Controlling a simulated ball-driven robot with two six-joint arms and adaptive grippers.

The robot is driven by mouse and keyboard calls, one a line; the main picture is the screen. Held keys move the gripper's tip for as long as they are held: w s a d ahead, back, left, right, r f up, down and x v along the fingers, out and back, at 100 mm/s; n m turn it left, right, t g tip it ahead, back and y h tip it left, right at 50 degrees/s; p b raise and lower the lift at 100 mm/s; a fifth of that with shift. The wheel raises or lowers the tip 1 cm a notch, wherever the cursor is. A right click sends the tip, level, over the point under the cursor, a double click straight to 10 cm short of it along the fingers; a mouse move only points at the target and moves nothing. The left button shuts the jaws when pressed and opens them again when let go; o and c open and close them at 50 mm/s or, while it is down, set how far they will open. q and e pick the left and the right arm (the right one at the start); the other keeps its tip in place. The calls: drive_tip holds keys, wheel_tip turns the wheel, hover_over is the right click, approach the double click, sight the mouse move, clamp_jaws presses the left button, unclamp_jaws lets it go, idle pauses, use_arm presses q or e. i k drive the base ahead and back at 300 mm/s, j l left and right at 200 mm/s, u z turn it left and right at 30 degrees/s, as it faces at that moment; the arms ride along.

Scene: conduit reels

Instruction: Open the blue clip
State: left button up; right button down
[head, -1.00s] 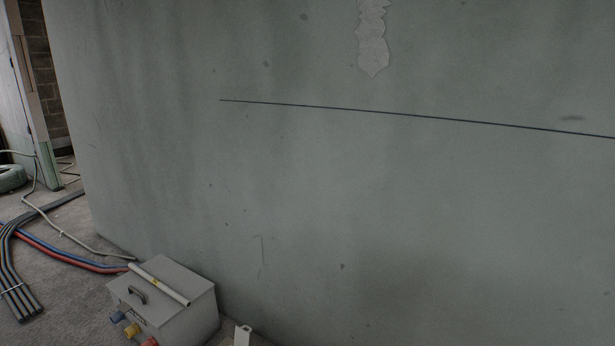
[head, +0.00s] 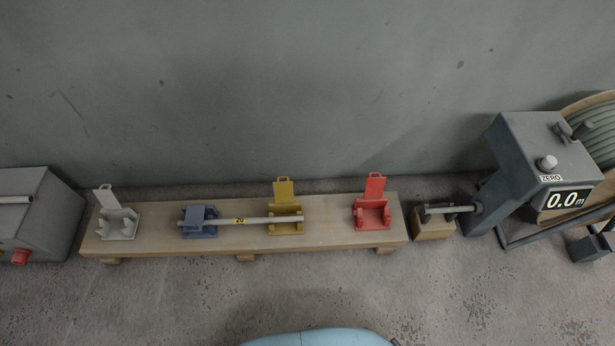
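The blue clip (head: 199,221) sits on a wooden bench (head: 340,237) in the head view, left of the middle. It looks closed, with its flap lying down over the left end of a pale tube (head: 256,220). The tube has a yellow band marked 20 and runs right into the yellow clip (head: 285,208). The yellow clip's flap stands up. Neither of my grippers shows in the view.
A white clip (head: 119,222) and a red clip (head: 372,208) on the bench have raised flaps. A grey box (head: 38,222) stands at the left. A grey metering machine (head: 541,160) reading 0.0 m and a reel (head: 603,145) stand at the right. Floor in front is clear.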

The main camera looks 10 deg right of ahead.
sight(195, 214)
drive_tip(key=u, duration=1)
